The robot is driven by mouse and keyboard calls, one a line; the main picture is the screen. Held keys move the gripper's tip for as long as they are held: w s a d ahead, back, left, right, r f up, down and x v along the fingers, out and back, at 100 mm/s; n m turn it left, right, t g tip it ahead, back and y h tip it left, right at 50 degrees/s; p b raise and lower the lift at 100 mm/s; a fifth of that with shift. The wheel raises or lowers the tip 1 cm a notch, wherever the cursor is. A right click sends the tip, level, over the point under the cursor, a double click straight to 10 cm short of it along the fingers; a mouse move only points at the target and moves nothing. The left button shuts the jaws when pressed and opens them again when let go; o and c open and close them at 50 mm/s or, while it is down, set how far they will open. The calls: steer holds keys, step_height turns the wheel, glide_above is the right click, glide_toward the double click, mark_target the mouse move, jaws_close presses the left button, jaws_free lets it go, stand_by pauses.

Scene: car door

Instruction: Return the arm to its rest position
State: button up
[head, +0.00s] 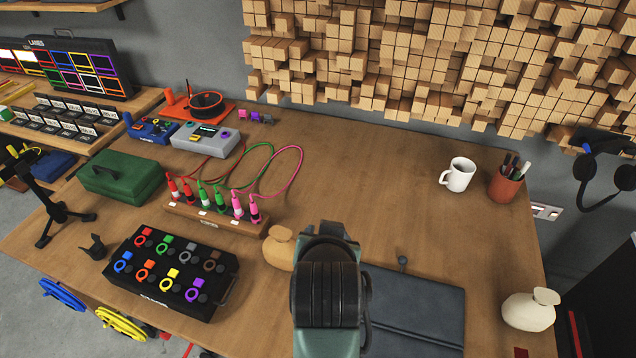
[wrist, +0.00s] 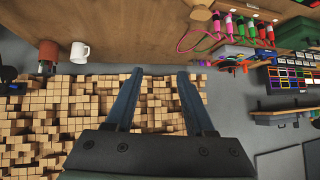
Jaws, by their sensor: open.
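My arm (head: 328,290) rises from the bottom edge in the head view, a green and black link in front of the desk. The gripper's fingers are hidden there. In the wrist view my gripper (wrist: 158,100) shows two dark blue fingers set wide apart with nothing between them. Behind the fingers lie the wooden block wall panel and the desk's edge, and the picture is upside down. The fingers touch nothing that I can see.
The desk's middle back is clear.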

step_height(320, 180, up, 27)
steer(key=w+n+t, duration=0.1)
steer(key=w+t, duration=0.1)
steer(key=t, duration=0.7)
steer(key=s+r+t, duration=0.4)
steer(key=s+r, duration=0.2)
steer(key=r, duration=0.4)
steer(key=s+a+r+n+t, duration=0.1)
steer(key=s+r+t, duration=0.3)
steer(key=s+r, duration=0.3)
step_height(320, 180, up, 4)
steer(key=shift+a+r+t, duration=0.15)
steer(key=shift+a+t, duration=0.15)
